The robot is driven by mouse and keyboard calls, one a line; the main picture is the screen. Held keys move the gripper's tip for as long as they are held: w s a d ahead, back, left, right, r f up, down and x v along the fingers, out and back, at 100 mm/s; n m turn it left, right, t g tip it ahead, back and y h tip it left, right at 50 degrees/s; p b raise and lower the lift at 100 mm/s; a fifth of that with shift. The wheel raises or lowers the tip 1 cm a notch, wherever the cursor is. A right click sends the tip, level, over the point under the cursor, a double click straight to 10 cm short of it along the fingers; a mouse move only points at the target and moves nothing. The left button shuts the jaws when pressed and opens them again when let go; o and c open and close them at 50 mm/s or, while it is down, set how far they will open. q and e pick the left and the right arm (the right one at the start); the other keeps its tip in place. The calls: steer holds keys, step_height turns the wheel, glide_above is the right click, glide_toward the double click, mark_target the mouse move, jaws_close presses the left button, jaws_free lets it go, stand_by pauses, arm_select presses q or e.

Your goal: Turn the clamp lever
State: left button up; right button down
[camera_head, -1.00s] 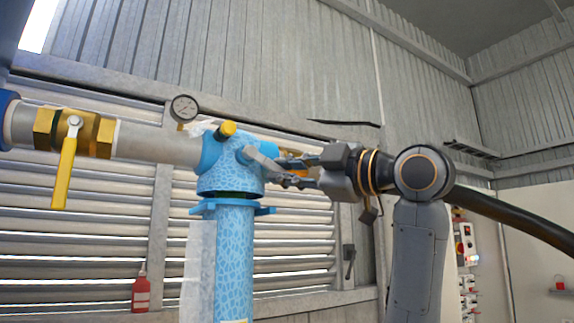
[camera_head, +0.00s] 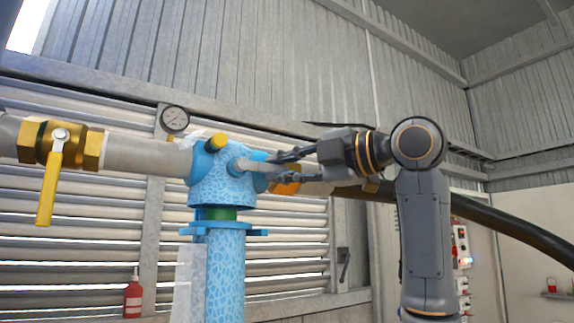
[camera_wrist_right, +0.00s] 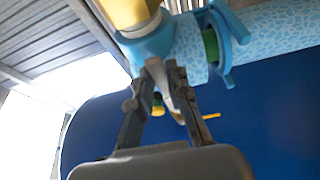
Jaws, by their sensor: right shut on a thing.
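The clamp lever (camera_head: 246,164) is a grey bar on the blue patterned coupling head (camera_head: 222,182). It points right and is nearly level. My right gripper (camera_head: 275,168) comes from the right with its fingers on either side of the lever's outer part, shut on it. In the right wrist view the lever (camera_wrist_right: 160,78) shows between the fingertips of the right gripper (camera_wrist_right: 162,74). The fingers hide part of it. A green band (camera_head: 217,214) shows between the head and the blue upright pipe (camera_head: 224,280). My left gripper is not in view.
A grey pipe with a brass valve and yellow handle (camera_head: 50,188) runs left from the head. A pressure gauge (camera_head: 175,119) and yellow cap (camera_head: 216,142) are close by. An orange-yellow part (camera_head: 287,186) sits behind the fingers. A black hose (camera_head: 480,228) passes behind my arm.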

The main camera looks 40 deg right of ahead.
steer(key=shift+s+r, duration=0.1)
steer(key=c, duration=1.4)
jaws_free()
steer(key=shift+o, duration=0.6)
steer(key=shift+s+d, duration=0.15)
steer(key=shift+s, duration=0.1)
steer(key=v, duration=1.1)
steer(key=shift+s, duration=0.3)
steer(key=shift+s+d, duration=0.1)
